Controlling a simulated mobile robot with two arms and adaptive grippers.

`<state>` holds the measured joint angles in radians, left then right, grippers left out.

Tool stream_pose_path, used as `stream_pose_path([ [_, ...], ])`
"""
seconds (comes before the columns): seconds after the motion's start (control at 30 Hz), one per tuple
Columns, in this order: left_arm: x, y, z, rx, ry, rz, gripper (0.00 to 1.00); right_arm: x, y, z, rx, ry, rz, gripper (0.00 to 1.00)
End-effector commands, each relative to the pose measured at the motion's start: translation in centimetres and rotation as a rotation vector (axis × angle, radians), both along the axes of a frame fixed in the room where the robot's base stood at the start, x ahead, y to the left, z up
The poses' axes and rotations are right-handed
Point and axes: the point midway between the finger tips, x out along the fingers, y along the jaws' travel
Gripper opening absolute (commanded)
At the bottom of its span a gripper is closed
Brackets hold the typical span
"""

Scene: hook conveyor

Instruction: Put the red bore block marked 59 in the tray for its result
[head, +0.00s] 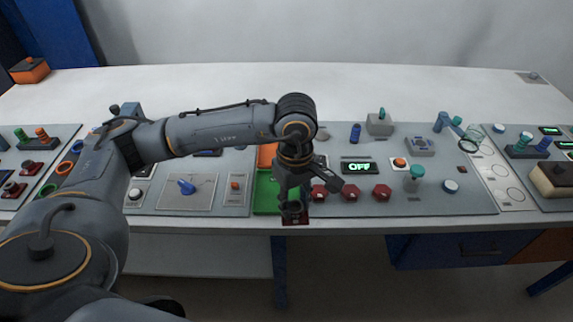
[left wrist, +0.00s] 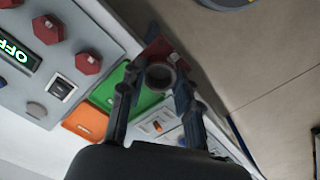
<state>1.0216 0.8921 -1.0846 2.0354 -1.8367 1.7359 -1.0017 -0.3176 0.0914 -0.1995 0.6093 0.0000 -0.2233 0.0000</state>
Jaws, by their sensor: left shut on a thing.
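My left gripper (head: 292,203) points down at the front edge of the middle panel, just in front of the green tray (head: 265,197). In the left wrist view its fingers (left wrist: 156,78) are closed on either side of a dark ring with an open bore. A red block (left wrist: 155,48) with a small white mark shows directly at that ring; the mark is too small to read. In the head view the red block (head: 295,221) shows below the fingers. The orange tray (head: 267,155) lies behind the green one. Both trays look empty where visible. My right gripper is not in view.
A blue knob plate (head: 187,188) and a switch (head: 235,186) lie to the left. Other panels with pegs and rings are at both sides.

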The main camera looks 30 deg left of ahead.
Motion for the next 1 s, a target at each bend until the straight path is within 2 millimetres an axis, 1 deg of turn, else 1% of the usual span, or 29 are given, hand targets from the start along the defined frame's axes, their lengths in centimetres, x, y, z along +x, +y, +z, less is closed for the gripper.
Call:
stream_pose_path([
  [0.03,0.9,0.6,0.1,-0.001,0.004,0.159,0.00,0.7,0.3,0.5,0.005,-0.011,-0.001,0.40],
  [0.1,1.9,1.3,-0.2,-0.001,0.009,0.396,0.00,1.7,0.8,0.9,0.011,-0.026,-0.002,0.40],
  [0.17,2.8,2.0,-0.5,-0.001,0.015,0.600,0.00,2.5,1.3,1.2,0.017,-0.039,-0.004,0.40],
  [0.2,3.4,2.5,-0.6,-0.002,0.018,0.736,0.00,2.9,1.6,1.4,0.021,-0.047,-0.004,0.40],
  [0.27,4.2,3.3,-0.9,0.001,0.021,0.938,0.00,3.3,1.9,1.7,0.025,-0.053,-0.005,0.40],
  [0.3,4.8,3.8,-1.1,0.002,0.024,1.074,0.00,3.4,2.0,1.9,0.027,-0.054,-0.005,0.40],
  [0.37,5.6,4.7,-1.4,0.003,0.029,1.277,0.00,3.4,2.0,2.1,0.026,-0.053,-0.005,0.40],
  [0.4,6.0,5.3,-1.6,0.006,0.031,1.411,0.00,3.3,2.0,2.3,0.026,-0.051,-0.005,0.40],
  [0.6,8.1,8.3,-2.7,0.013,0.034,2.045,0.00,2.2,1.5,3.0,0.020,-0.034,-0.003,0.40],
  [0.7,8.8,9.6,-3.2,0.015,0.031,2.290,0.00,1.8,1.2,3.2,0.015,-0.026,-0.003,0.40],
  [0.8,9.2,10.5,-3.5,0.017,0.029,2.465,0.00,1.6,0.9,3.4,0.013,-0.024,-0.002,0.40],
  [0.9,9.4,11.0,-3.8,0.017,0.028,2.568,0.00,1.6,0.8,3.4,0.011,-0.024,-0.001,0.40],
  [1.0,9.5,11.2,-4.0,0.016,0.027,2.612,0.00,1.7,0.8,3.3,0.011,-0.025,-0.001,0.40],
])
